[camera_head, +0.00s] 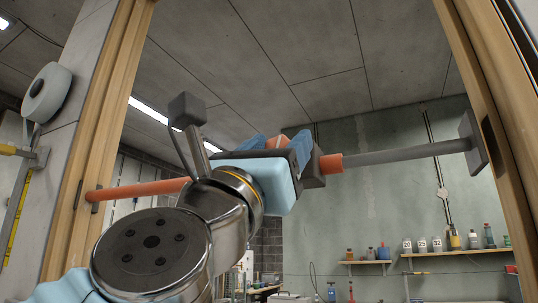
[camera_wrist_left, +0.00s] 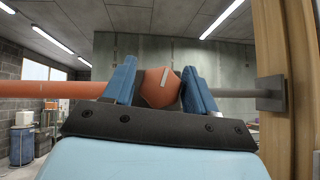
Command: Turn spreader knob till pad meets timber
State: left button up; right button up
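The spreader bar spans a timber frame. Its orange tube (camera_head: 140,190) reaches the left timber (camera_head: 90,130), and its grey rod (camera_head: 405,152) runs right to a flat grey pad (camera_head: 472,144). The pad is close to the right timber (camera_head: 508,120); I cannot tell whether they touch. The pad also shows in the left wrist view (camera_wrist_left: 271,93), in front of the timber (camera_wrist_left: 275,35). My left gripper (camera_head: 277,146) has its blue fingers on both sides of the orange six-sided knob (camera_wrist_left: 160,89) and looks shut on it. My right gripper is not in view.
A grey reel (camera_head: 47,92) hangs on the wall left of the frame. Behind the opening, shelves (camera_head: 460,252) with bottles and jars stand against the green wall. The space around the bar is clear.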

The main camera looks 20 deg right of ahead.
pick_arm(q)
jog(key=shift+o, duration=0.7)
jog(key=shift+f, duration=0.1)
jog(key=shift+s+a+f+b, duration=0.1)
jog(key=shift+f+b, duration=0.15)
jog(key=shift+b, duration=0.1)
jog(key=b+v, duration=0.9)
jog(key=v, duration=0.4)
jog(key=shift+a, duration=0.1)
